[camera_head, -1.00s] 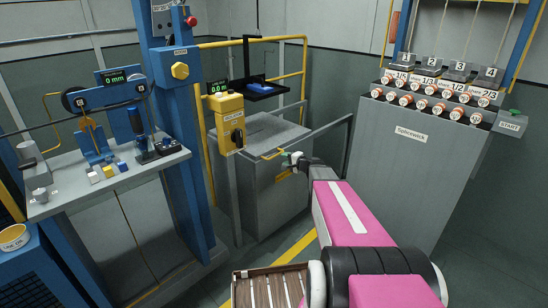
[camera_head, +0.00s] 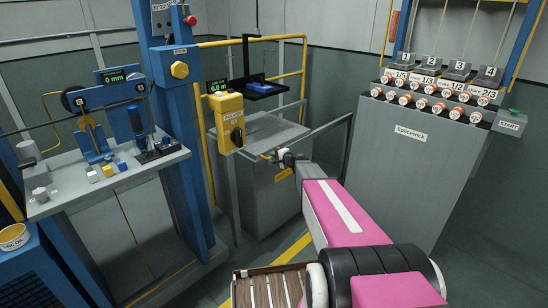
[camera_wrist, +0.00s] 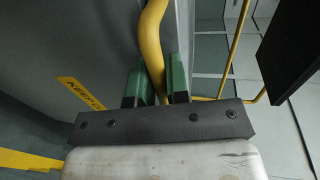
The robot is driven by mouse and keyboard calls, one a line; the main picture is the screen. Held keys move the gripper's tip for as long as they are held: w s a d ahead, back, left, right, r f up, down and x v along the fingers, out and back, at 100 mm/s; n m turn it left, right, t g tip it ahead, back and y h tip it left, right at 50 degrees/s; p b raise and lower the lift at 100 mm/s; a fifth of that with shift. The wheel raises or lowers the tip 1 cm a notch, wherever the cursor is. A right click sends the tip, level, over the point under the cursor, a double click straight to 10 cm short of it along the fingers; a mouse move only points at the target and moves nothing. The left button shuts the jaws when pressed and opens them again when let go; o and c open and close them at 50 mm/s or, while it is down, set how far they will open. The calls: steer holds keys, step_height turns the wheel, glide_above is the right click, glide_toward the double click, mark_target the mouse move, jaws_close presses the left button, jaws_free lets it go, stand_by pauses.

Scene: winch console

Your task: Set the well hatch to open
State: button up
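The well hatch seems to be the flat top of the grey cabinet (camera_head: 276,195) in the middle of the head view. I cannot read whether it is open or closed. My gripper (camera_head: 267,156) is at the cabinet's near upper edge, small and partly hidden by its own wrist. In the wrist view, a curved yellow bar (camera_wrist: 152,40) runs between the two green fingers of my gripper (camera_wrist: 160,82).
A yellow control box (camera_head: 229,122) stands left of the cabinet. A grey rail (camera_head: 325,132) runs behind my wrist. The Splicewick console (camera_head: 415,150) stands on the right. A workbench (camera_head: 75,185) is on the left. A dark panel (camera_wrist: 290,45) is near in the wrist view.

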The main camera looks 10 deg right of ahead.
jaws_close()
steer(key=w+d, duration=0.8)
steer(key=d, duration=0.3)
steer(key=w+d, duration=0.8)
steer(key=d, duration=0.3)
steer(key=w+d, duration=0.8)
steer(key=d, duration=0.4)
steer(key=shift+w, duration=0.3)
steer(key=o, duration=0.6)
jaws_free()
steer(key=v, duration=1)
steer(key=shift+s+d, duration=0.15)
steer(key=shift+s, duration=0.2)
